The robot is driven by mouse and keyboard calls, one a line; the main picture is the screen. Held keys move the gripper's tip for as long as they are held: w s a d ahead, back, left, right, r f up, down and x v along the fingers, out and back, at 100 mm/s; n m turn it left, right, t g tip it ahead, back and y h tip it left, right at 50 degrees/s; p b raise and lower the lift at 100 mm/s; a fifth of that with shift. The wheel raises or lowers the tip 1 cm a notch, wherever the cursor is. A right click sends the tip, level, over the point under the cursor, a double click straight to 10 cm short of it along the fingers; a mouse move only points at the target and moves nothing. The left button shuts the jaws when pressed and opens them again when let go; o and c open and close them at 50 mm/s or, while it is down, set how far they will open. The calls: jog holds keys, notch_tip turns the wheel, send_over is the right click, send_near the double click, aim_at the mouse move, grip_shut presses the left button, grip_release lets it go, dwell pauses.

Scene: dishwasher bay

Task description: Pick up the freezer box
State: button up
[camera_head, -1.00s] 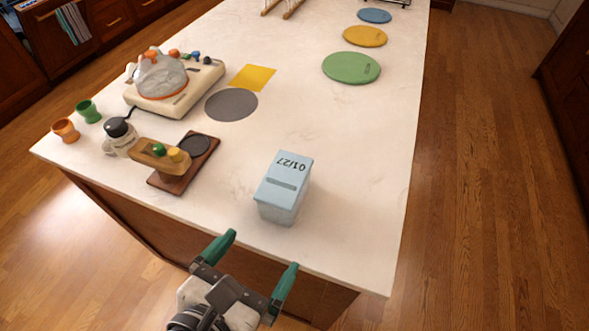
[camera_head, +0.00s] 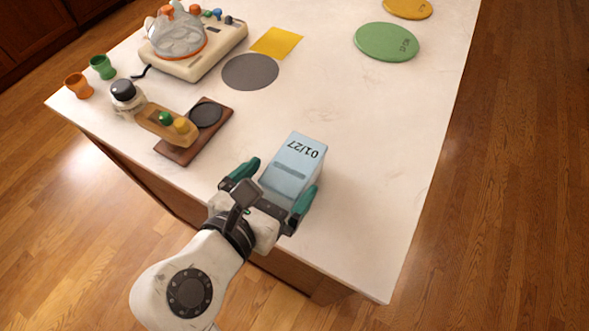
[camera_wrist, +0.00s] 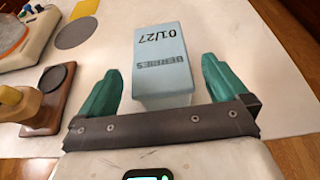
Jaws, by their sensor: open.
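The freezer box (camera_head: 291,167) is a pale blue box marked "01/27", standing on the white counter near its front edge. In the wrist view the freezer box (camera_wrist: 161,60) also reads "BERRIES" and shows between the fingers. My gripper (camera_head: 276,182) is open, with its green fingers on either side of the near end of the box. In the wrist view my gripper (camera_wrist: 160,88) shows a gap between each finger and the box. The near lower part of the box is hidden by my gripper in the head view.
Left of the box is a brown wooden stand (camera_head: 196,132) with a dark disc. A grey round mat (camera_head: 250,72), a yellow square (camera_head: 276,42) and a cream appliance (camera_head: 195,50) lie farther back. A green lid (camera_head: 387,42) is at back right. The counter right of the box is clear.

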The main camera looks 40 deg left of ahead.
aim_at(291, 167)
jog(key=shift+x, duration=2.3)
jog(key=shift+r, duration=0.15)
jog(key=c, duration=1.3)
jog(key=shift+r, duration=0.15)
